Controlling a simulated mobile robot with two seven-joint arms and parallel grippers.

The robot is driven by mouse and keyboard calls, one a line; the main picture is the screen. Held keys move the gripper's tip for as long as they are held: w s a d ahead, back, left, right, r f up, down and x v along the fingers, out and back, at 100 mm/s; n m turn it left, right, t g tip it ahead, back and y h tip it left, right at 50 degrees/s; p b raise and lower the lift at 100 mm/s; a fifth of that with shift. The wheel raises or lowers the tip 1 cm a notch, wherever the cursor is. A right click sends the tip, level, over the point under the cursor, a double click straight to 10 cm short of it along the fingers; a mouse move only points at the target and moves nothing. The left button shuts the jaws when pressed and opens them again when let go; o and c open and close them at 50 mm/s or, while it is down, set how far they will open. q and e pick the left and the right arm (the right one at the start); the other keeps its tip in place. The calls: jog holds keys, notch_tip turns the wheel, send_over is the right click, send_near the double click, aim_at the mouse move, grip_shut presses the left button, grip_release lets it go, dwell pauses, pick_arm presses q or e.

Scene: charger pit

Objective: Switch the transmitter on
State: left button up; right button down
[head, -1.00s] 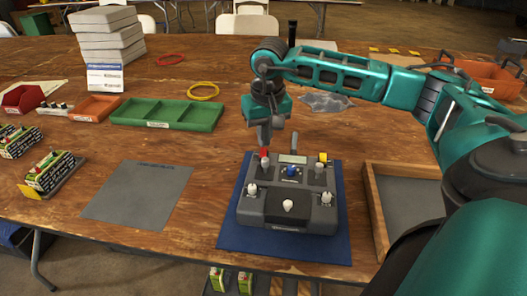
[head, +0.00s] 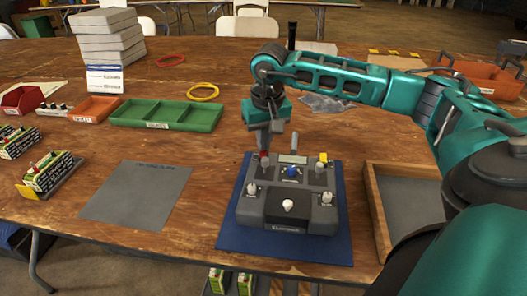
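The transmitter (head: 287,214) is a dark grey box with several knobs, a small display and a yellow part at its top right corner. It lies on a blue mat (head: 240,238) in the middle of the table. A red part (head: 264,156) shows at its top left. My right gripper (head: 264,150) points down right over this red part, at or close to it. The fingers look close together, but the small gap and any contact are too small to tell. My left gripper is not in view.
A grey mat (head: 137,195) lies left of the transmitter. A wooden-framed tray (head: 378,212) stands close on its right. A green divided tray (head: 167,115), an orange bin (head: 95,108) and stacked grey boxes (head: 107,38) stand further back. Battery packs (head: 48,172) sit at the left.

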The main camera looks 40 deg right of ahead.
notch_tip(320, 180, up, 7)
jog(key=p, duration=0.5)
jog(key=shift+f+p, duration=0.1)
jog(key=shift+p, duration=0.25)
dwell(0.3)
jog(key=shift+s+f, duration=0.1)
